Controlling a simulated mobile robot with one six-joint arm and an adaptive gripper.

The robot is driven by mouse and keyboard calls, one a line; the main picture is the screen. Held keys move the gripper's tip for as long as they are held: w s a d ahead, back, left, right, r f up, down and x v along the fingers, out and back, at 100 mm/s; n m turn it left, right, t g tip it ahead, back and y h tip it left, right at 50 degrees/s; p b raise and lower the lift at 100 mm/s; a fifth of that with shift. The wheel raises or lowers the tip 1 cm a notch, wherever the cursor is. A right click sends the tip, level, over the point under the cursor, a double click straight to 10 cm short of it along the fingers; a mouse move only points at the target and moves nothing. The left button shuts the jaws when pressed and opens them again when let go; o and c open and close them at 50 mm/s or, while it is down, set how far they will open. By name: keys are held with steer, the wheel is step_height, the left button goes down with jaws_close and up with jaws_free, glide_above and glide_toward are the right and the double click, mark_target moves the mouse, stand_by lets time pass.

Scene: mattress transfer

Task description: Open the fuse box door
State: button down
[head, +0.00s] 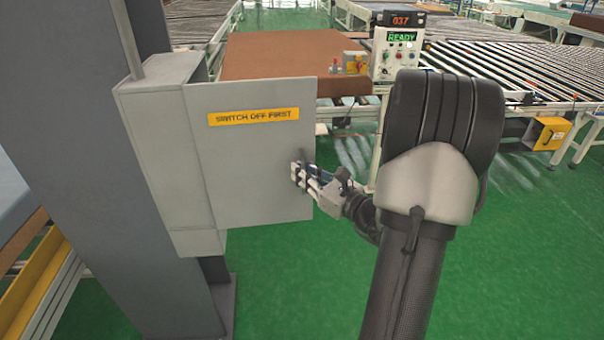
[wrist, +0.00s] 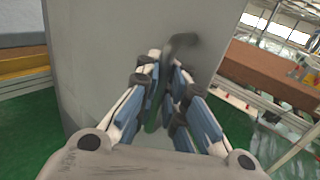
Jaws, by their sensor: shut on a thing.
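The fuse box (head: 165,150) is a grey cabinet fixed to a dark grey post, at the left in the head view. Its door (head: 250,165) is a flat grey panel with a yellow "SWITCH OFF FIRST" label (head: 254,116). The door looks swung out from the cabinet at an angle; how far is hard to tell. My gripper (head: 299,173) is at the door's right edge, shut on the dark door handle (wrist: 182,42). In the wrist view the fingers (wrist: 165,85) close around the handle's lower part, and the door (wrist: 110,50) fills the middle.
A control box reading "READY" (head: 398,45) stands behind my arm. A brown mattress (head: 285,55) lies on a conveyor behind the door, and roller conveyors (head: 530,70) extend right. The post (head: 110,190) stands left. Green floor (head: 540,260) is clear at right.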

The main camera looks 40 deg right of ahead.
steer(key=c, duration=1.9)
jaws_free()
steer(key=shift+s+d, duration=0.15)
steer(key=shift+d, duration=0.05)
steer(key=shift+o, duration=1)
steer(key=shift+a, duration=0.1)
steer(key=s, duration=1.2)
steer(key=shift+w+a, duration=0.1)
steer(key=shift+a, duration=0.05)
